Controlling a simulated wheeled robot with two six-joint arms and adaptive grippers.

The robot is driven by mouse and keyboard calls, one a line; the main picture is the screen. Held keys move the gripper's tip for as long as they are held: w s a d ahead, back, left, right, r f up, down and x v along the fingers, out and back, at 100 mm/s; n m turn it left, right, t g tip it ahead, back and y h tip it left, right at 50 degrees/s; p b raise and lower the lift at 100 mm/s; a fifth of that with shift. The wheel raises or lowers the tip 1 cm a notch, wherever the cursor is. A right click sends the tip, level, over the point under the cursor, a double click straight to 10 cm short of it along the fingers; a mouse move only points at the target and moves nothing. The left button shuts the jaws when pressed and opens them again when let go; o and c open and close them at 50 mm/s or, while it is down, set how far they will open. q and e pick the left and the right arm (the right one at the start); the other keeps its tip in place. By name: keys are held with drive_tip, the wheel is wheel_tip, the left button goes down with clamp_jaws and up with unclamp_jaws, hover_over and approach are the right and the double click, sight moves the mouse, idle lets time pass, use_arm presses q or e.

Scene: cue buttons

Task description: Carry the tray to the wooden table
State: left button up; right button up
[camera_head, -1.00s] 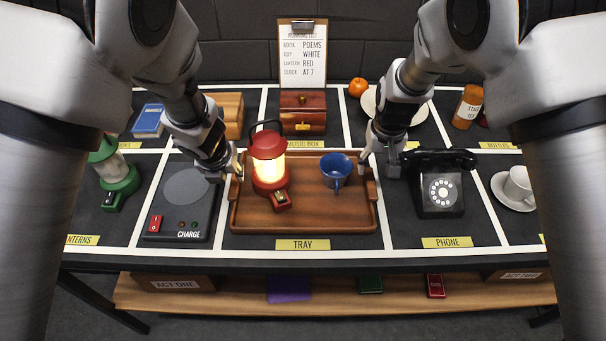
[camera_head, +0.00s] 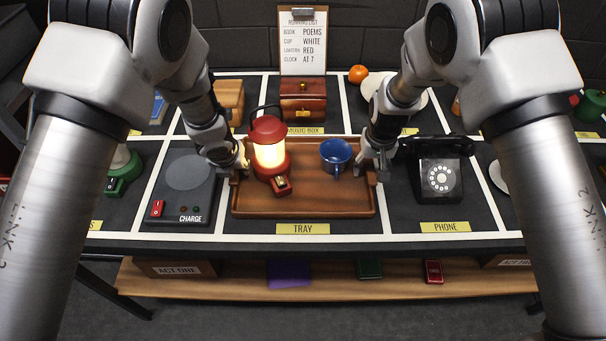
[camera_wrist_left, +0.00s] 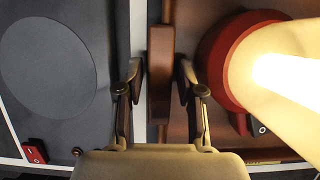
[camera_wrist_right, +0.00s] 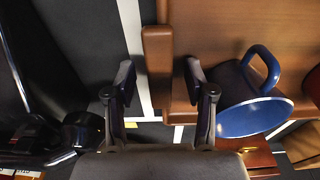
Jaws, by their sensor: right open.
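The brown wooden tray (camera_head: 300,206) lies on the dark table above its TRAY label. It carries a lit red lantern (camera_head: 268,150) on the left and a blue cup (camera_head: 335,154) on the right. My left gripper (camera_head: 240,170) is at the tray's left handle; in the left wrist view its open fingers stand on either side of the handle (camera_wrist_left: 160,75), with narrow gaps. My right gripper (camera_head: 374,170) is open at the right handle; in the right wrist view its fingers straddle the handle (camera_wrist_right: 157,70), further apart than the left ones.
A charge pad (camera_head: 183,190) lies left of the tray and a black phone (camera_head: 440,178) right of it. A wooden box (camera_head: 303,100) and a clipboard (camera_head: 303,45) stand behind. A wooden shelf (camera_head: 330,285) runs below the table's front edge.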

use_arm(q)
drive_tip(key=shift+w+f, duration=0.1)
drive_tip(key=shift+f, duration=0.1)
use_arm(e)
drive_tip(key=shift+f, duration=0.2)
use_arm(q)
drive_tip(key=shift+r, duration=0.1)
drive_tip(key=shift+c, duration=0.3)
use_arm(e)
drive_tip(key=shift+c, duration=0.3)
use_arm(q)
drive_tip(key=c, duration=0.5)
use_arm(e)
drive_tip(key=c, duration=0.6)
use_arm(q)
clamp_jaws()
use_arm(e)
clamp_jaws()
drive_tip(key=shift+r, duration=0.15)
